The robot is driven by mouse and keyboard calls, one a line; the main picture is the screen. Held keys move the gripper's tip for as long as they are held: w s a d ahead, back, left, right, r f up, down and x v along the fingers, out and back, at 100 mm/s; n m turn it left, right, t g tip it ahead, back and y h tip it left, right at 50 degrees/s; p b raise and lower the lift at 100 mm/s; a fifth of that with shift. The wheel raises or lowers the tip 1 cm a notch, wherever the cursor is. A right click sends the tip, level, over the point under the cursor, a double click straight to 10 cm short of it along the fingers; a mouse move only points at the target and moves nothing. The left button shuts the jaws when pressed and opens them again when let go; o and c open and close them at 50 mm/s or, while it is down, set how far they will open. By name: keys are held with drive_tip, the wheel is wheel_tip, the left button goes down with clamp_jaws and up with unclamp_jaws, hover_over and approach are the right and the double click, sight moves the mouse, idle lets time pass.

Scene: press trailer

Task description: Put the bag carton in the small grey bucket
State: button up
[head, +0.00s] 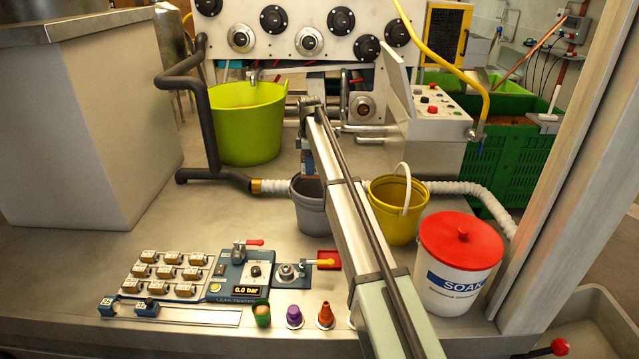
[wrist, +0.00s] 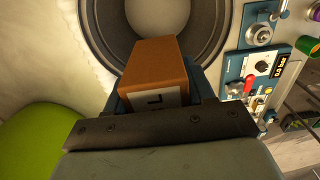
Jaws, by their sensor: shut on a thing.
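The bag carton (wrist: 157,62) is a brown box with a white label bearing dark print. In the wrist view it sits between the blue fingers of my gripper (wrist: 160,90), which is shut on it. The small grey bucket (head: 309,214) stands on the deck in the head view, partly covered by my arm. In the wrist view its round dark rim and inside (wrist: 207,45) show beyond the carton, which overlaps its opening. My gripper is above the bucket, apart from its floor.
A yellow bucket (head: 393,226) with a raised handle and a red-lidded white SOAK tub (head: 452,277) stand right of the grey bucket. A large lime tub (head: 247,125) is behind left. A leak tester (head: 240,277) and tray of small parts (head: 166,272) lie in front.

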wheel_tip(320, 180, down, 21)
idle(0.9)
drive_tip(key=shift+f, duration=0.1)
drive_tip(key=o, duration=1.1)
drive_tip(key=shift+o, duration=0.2)
wheel_tip(320, 180, up, 12)
drive_tip(key=shift+r, duration=0.2)
